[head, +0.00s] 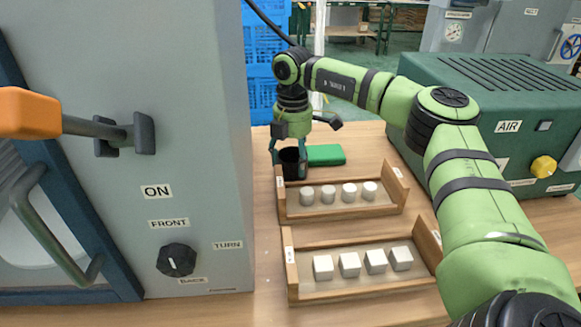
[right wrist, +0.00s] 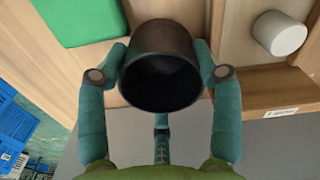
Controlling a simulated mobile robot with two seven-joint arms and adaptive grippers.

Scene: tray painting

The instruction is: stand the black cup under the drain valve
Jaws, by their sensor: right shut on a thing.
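My left gripper is not in view. No drain valve can be made out in either view.
The far tray (head: 335,214) holds several white cylinders and the near tray (head: 360,290) several white cubes. A green block (head: 325,154) lies right of the cup. The grey cabinet (head: 195,120) with knob and lever fills the left. A green AIR unit (head: 480,90) stands at the right.

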